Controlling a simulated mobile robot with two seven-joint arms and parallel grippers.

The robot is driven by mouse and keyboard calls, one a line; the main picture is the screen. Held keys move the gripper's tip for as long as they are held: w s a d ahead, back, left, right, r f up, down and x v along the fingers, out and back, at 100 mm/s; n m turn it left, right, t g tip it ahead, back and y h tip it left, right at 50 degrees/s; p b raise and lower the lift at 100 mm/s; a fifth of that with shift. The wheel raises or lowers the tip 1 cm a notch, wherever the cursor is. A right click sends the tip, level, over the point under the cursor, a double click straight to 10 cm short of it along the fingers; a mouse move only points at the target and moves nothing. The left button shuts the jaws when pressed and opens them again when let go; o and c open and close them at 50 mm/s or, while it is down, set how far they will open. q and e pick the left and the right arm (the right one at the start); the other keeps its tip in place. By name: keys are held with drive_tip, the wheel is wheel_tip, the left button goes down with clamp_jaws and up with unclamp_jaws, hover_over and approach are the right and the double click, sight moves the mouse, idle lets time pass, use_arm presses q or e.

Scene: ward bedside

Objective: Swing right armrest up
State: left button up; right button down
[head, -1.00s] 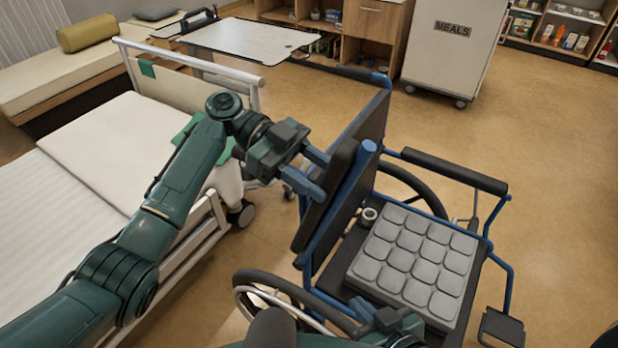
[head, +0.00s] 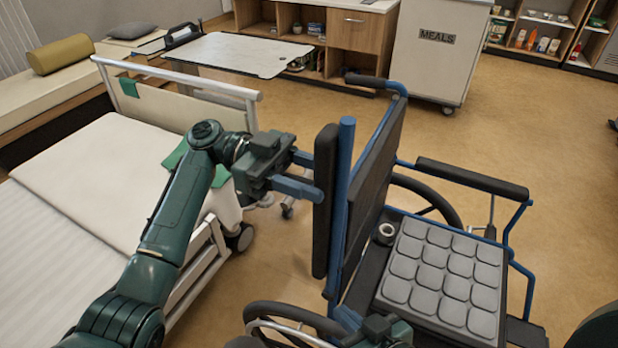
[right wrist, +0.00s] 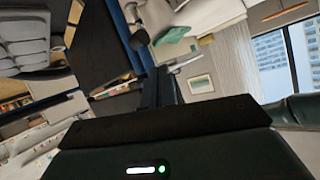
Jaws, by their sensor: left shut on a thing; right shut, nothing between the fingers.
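The wheelchair's right armrest, a black pad (head: 325,205) on a blue tube (head: 343,190), stands close to upright beside the backrest (head: 378,150) in the head view. My left gripper (head: 308,175) is shut on this armrest from the left, its fingers at the upper half of the pad. My right gripper (head: 350,318) is low in the head view, near the chair's near wheel, shut and empty. The seat with its grey cushion (head: 440,275) lies to the right of the raised armrest. The armrest's lower hinge is hard to make out.
The other armrest (head: 472,179) is down on the chair's far side. The bed (head: 75,190) is close on the left, with an overbed table (head: 240,53) behind it. A meals cart (head: 436,50) stands at the back. Floor is clear right of the chair.

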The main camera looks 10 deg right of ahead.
use_arm(q)
drive_tip(key=shift+w+a+f, duration=0.1)
drive_tip(key=shift+a, duration=0.05)
use_arm(e)
drive_tip(key=shift+a, duration=0.1)
drive_tip(key=shift+r, duration=0.15)
use_arm(q)
drive_tip(key=o, duration=1.1)
drive_tip(key=shift+c, duration=0.2)
drive_tip(key=o, duration=0.3)
use_arm(e)
drive_tip(key=shift+f, duration=0.2)
use_arm(q)
drive_tip(key=shift+o, duration=0.2)
drive_tip(key=b+v, duration=0.4)
drive_tip(key=v, duration=0.9)
use_arm(e)
drive_tip(key=shift+s+d+r+t, duration=0.2)
drive_tip(key=shift+d+r+t, duration=0.05)
drive_tip(key=shift+d+t, duration=0.2)
drive_tip(key=shift+s+d+r+t, duration=0.2)
drive_tip(key=shift+d+t, duration=0.1)
drive_tip(key=shift+t, duration=0.15)
